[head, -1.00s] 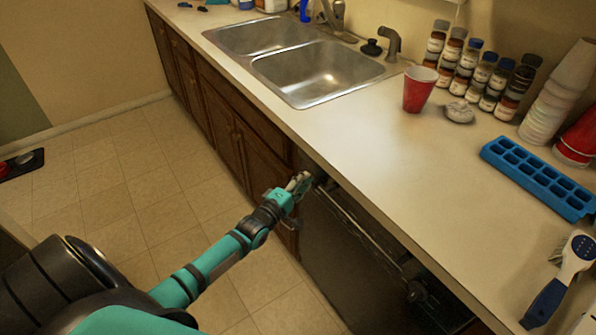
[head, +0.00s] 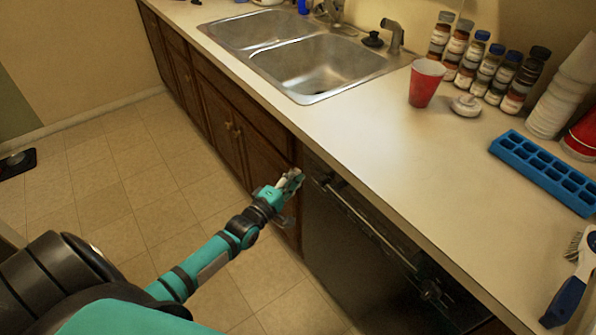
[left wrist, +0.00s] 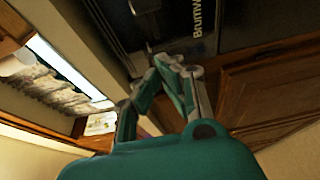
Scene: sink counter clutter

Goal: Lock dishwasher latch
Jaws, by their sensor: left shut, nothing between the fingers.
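The dishwasher (head: 345,255) is the dark front under the counter at the lower right in the head view. A long bar handle (head: 375,232) runs along its top. The dishwasher's dark top panel with white lettering shows in the left wrist view (left wrist: 165,22). The latch cannot be made out clearly. My left gripper (head: 290,180) is shut and empty. It is in front of the cabinet beside the dishwasher's left top corner, apart from the bar handle. In the left wrist view its fingers (left wrist: 170,70) point toward the panel. My right gripper does not show.
The counter (head: 360,140) overhangs the dishwasher. On it are a red cup (head: 425,82), several spice jars (head: 490,72), a blue ice tray (head: 545,170) and a brush (head: 575,280). A double sink (head: 320,65) lies further back.

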